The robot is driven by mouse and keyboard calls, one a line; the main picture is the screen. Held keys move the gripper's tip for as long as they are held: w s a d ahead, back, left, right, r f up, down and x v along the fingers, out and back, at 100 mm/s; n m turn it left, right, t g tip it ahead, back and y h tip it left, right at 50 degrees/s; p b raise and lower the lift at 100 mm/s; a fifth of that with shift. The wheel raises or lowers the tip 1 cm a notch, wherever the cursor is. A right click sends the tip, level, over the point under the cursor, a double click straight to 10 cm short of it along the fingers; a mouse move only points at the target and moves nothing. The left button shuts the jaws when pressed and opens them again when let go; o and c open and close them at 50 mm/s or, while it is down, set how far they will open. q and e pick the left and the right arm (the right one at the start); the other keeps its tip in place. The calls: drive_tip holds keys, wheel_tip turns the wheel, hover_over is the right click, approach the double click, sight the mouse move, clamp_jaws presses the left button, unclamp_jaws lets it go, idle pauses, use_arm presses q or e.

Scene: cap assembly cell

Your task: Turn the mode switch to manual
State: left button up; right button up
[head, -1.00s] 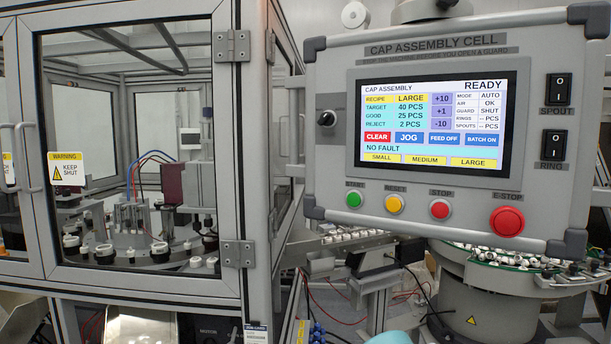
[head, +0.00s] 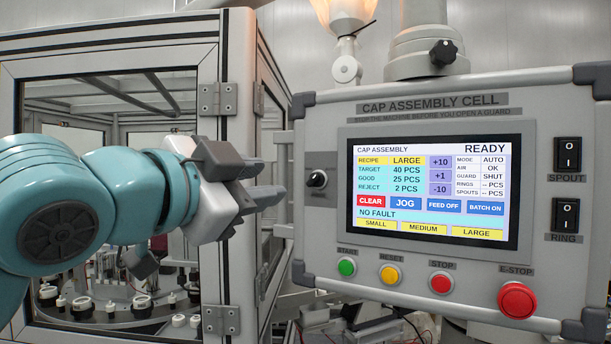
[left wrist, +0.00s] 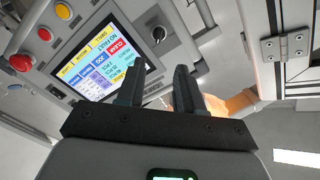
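The mode switch (head: 317,180) is a small black rotary knob on a dark plate at the left edge of the grey control panel (head: 330,250). It also shows in the left wrist view (left wrist: 159,34), beside the screen. Its label is too small to read. The panel screen (head: 430,190) shows MODE AUTO and READY. My left gripper (head: 277,182) is in front of the guard frame, left of the switch, with its fingers pointing right towards it. Its fingers are apart and empty, also in the left wrist view (left wrist: 164,72). Nothing touches the switch. My right gripper is out of view.
Below the screen are the green start (head: 346,267), yellow reset (head: 389,275), red stop (head: 441,283) and large red e-stop (head: 517,300) buttons. Spout (head: 568,155) and ring (head: 565,216) rocker switches are at the right. The glazed guard frame (head: 208,60) stands left of the panel.

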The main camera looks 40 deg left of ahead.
sight(313, 178)
use_arm(q)
drive_tip(key=w+p, duration=0.1)
drive_tip(key=w, duration=0.2)
drive_tip(key=w+p, duration=0.1)
drive_tip(key=w, duration=0.3)
drive_tip(key=w+p, duration=0.1)
drive_tip(key=w, duration=0.2)
drive_tip(key=shift+w+a, duration=0.2)
drive_tip(key=shift+a, duration=0.15)
drive_tip(key=shift+w+d, duration=0.1)
drive_tip(key=shift+w, duration=0.45)
drive_tip(key=shift+s, duration=0.1)
drive_tip(key=shift+c, duration=0.3)
clamp_jaws()
